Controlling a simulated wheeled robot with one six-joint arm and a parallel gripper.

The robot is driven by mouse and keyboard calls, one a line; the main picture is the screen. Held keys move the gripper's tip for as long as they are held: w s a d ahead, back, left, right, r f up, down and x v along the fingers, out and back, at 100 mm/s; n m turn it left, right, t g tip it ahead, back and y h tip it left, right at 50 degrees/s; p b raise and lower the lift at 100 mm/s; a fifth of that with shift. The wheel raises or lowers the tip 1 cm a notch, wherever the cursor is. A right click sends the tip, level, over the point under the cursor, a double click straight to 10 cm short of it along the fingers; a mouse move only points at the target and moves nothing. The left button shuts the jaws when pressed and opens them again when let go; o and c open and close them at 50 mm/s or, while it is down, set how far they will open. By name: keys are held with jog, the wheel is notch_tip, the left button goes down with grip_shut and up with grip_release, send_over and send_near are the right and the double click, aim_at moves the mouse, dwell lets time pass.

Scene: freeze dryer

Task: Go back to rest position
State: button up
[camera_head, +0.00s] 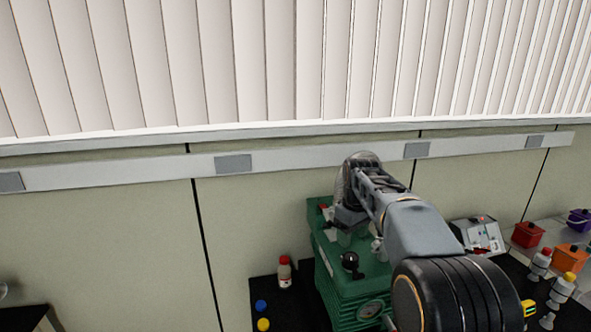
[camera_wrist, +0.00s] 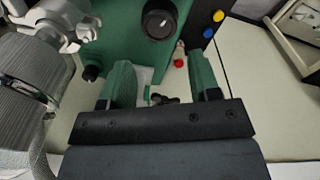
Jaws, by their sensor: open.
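My gripper (camera_head: 347,222) is above the green machine (camera_head: 340,285) in the head view, with my arm reaching in from the lower right. In the wrist view my gripper (camera_wrist: 162,75) shows two separated green fingers on a black bar. It is open, and I see nothing held between them. The green machine (camera_wrist: 110,30) fills the upper left there, with a black knob (camera_wrist: 158,22) on it. My arm hides part of the machine in the head view.
A red-capped bottle (camera_head: 285,272) and blue (camera_head: 261,305) and yellow (camera_head: 263,324) round items are on the dark surface left of the machine. A white device (camera_head: 478,236), red box (camera_head: 527,234) and several bottles stand at right. A wall with blinds is behind.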

jog(key=s+f+m+t+b, duration=0.1)
jog(key=s+f+m+t, duration=0.1)
jog(key=s, duration=1)
jog(key=s+f+m+t+b, duration=0.1)
jog(key=s+f+m, duration=0.4)
jog(key=s, duration=0.8)
jog(key=shift+s+f+t, duration=0.15)
jog(key=shift+f+t, duration=0.2)
jog(key=shift+t, duration=0.15)
jog(key=shift+c, duration=0.5)
